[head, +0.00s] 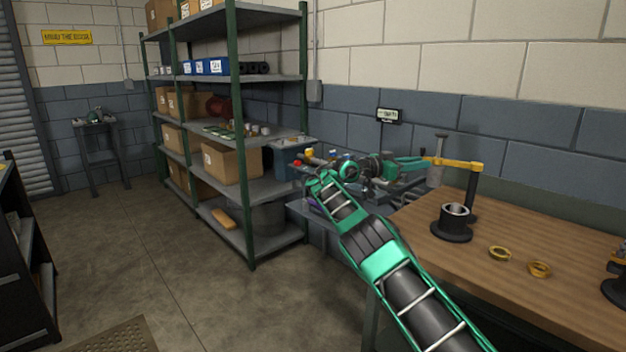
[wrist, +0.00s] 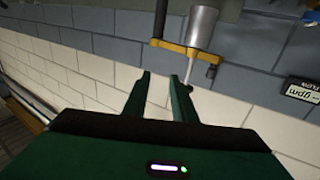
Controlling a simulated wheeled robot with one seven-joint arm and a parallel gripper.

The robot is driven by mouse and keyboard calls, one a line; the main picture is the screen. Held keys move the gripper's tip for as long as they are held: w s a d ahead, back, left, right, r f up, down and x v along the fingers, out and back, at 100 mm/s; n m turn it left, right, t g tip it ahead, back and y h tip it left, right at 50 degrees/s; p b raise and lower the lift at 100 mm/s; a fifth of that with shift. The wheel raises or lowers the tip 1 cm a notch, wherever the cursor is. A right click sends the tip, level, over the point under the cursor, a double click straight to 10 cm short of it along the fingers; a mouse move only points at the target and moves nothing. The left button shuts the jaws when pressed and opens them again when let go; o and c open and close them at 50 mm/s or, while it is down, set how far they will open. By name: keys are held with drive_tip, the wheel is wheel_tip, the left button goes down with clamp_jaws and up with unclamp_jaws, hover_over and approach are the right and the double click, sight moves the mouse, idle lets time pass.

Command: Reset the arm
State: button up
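My arm (head: 385,260) rises from the lower right over the floor and bends sharply to the right at its top. My gripper (head: 424,161) is beyond that bend, above the far left part of the workbench (head: 430,260). In the wrist view my gripper (wrist: 160,75) has its two green fingers apart, with only pale wall showing between them. It holds nothing. A yellow bar (head: 458,163) on a black post (head: 471,192) is close to the fingertips in the head view. The bar also shows beyond the fingers in the wrist view (wrist: 183,48).
A black split casing part (head: 453,222) and two brass rings (head: 500,254) (head: 539,269) are on the workbench. A tall shelf rack (head: 236,110) with boxes is left. The floor (head: 150,250) there is clear.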

drive_tip(key=s+d+r+g+y, duration=0.2)
drive_tip(key=s+d, duration=0.3)
drive_tip(key=d, duration=0.5)
drive_tip(key=s+d+r+g+y, duration=0.15)
drive_tip(key=s+d, duration=0.25)
drive_tip(key=d, duration=0.6)
drive_tip(key=s+d+f+n+g+y, duration=0.1)
drive_tip(key=s+d+y, duration=0.1)
drive_tip(key=s+d, duration=0.35)
drive_tip(key=s+d+f+n+y, duration=0.1)
drive_tip(key=s+d+y, duration=0.1)
drive_tip(key=s, duration=0.6)
drive_tip(key=s+a+f+n+y, duration=0.1)
drive_tip(key=s+a+f+y, duration=0.15)
drive_tip(key=s, duration=0.75)
drive_tip(key=s+a+f+n+y, duration=0.1)
drive_tip(key=s+f+y, duration=0.15)
drive_tip(key=s, duration=0.75)
drive_tip(key=s+a+f+n+y, duration=0.2)
drive_tip(key=s+a+f, duration=0.2)
drive_tip(key=s+a, duration=0.4)
drive_tip(key=s+a+f+n+y, duration=0.2)
drive_tip(key=s+a+f, duration=0.3)
drive_tip(key=s+a, duration=0.4)
drive_tip(key=s+y, duration=0.1)
drive_tip(key=s, duration=0.6)
drive_tip(key=shift+a+f+g, duration=0.2)
drive_tip(key=shift+a+g, duration=0.05)
drive_tip(key=shift+g, duration=0.1)
drive_tip(key=shift+w, duration=0.1)
